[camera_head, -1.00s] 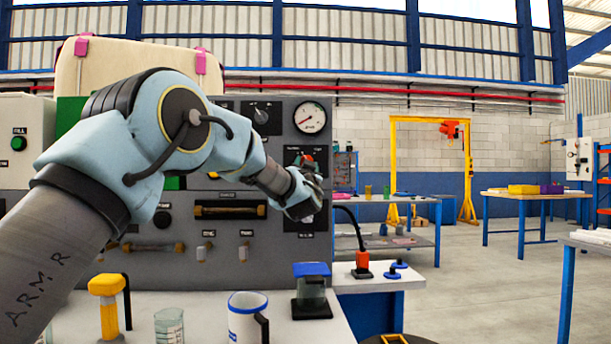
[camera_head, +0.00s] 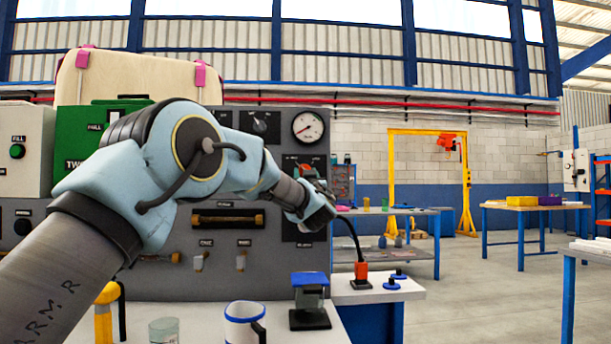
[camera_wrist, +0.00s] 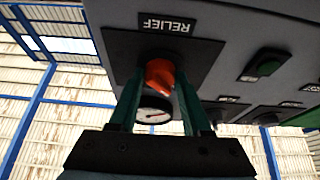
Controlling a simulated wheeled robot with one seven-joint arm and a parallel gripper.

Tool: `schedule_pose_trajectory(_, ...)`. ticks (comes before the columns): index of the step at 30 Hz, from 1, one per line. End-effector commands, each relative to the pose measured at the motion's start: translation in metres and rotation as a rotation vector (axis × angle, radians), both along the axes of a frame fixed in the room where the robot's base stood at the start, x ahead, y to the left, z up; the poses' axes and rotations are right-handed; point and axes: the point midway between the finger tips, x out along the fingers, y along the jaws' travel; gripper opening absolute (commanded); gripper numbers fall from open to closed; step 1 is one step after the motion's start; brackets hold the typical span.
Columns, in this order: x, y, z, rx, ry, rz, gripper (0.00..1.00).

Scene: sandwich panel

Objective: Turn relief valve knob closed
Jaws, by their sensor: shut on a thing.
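The relief valve knob (camera_wrist: 160,75) is orange-red and sits on a dark plate under an upside-down RELIEF label in the wrist view. My gripper (camera_wrist: 160,84) has its two green fingers on either side of the knob and is shut on it.
The grey panel (camera_head: 270,270) carries other knobs, handles and switches. On the bench in front stand a white-and-blue mug (camera_head: 240,330), a glass beaker (camera_head: 164,333), a yellow-topped item (camera_head: 104,310) and a blue-lidded jar (camera_head: 310,300).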

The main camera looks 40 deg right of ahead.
Motion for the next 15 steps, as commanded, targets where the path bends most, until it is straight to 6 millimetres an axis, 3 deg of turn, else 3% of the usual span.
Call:
schedule_pose_trajectory(4,0.0004,-0.0001,-0.0005,0.000,0.001,0.000,0.00)
schedule_pose_trajectory(5,0.0004,-0.0001,-0.0005,0.000,0.001,0.000,0.49)
schedule_pose_trajectory(12,0.0002,-0.0001,-0.0002,0.001,0.001,0.000,0.76)
schedule_pose_trajectory(15,0.0002,0.0000,-0.0001,0.000,0.000,0.000,0.78)
